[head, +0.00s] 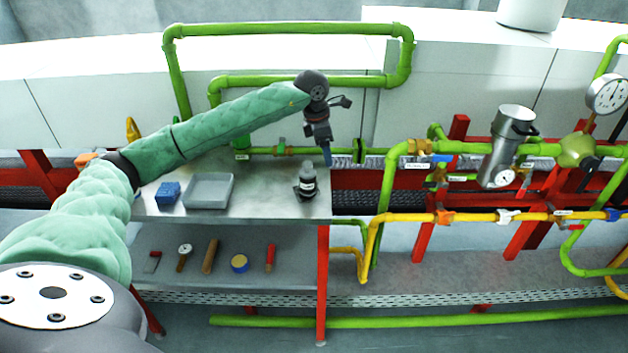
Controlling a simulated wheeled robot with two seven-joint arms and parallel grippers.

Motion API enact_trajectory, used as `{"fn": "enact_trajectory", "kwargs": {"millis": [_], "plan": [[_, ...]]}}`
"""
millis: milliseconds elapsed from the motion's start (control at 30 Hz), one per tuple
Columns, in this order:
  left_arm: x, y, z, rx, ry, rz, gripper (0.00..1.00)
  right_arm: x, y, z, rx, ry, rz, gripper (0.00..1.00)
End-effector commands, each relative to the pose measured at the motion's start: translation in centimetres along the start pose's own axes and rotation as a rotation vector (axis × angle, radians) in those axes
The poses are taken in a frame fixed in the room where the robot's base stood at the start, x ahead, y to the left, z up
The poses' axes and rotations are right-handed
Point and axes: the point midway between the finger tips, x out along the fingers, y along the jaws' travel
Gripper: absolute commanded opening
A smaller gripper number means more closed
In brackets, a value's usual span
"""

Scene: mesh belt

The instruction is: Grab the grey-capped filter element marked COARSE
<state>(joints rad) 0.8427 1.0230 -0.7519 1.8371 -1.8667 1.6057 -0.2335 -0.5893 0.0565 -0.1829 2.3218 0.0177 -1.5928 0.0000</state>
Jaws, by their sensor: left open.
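A small filter element (308,184) with a grey cap, a dark body and a pale label stands upright near the right end of the metal bench (262,196). The label is too small to read. My left gripper (327,158) is open and empty, pointing down. It appears just above and slightly to the right of the filter's cap, apart from it in the picture. My right gripper is not in view.
A grey tray (209,205) and a blue block (168,194) are on the bench's left. A lower shelf (215,286) holds several small tools. Green and yellow pipes (371,240), a metal canister (507,146) and gauges are at the right.

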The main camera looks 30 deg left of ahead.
Motion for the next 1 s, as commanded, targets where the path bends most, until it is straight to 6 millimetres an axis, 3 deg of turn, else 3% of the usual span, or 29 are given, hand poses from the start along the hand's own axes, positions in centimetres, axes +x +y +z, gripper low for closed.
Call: {"fn": "enact_trajectory", "kwargs": {"millis": [100,200,467,633,800,1000], "plan": [[-0.2,-0.3,-2.4,0.014,0.124,-0.016,0.70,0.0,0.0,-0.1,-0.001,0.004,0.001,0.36],[-0.3,-0.6,-3.5,0.025,0.185,-0.033,0.70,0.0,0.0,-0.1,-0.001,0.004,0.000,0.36],[0.6,-0.8,-4.2,0.041,0.210,-0.044,0.70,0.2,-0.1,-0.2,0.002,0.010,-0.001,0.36],[1.9,-0.9,-4.6,0.041,0.209,-0.044,0.70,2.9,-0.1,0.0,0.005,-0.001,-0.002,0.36],[2.5,-0.9,-4.9,0.041,0.208,-0.043,0.70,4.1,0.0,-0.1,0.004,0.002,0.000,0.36],[3.7,-1.1,-5.7,0.040,0.208,-0.044,0.70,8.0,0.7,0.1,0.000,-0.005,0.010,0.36]]}}
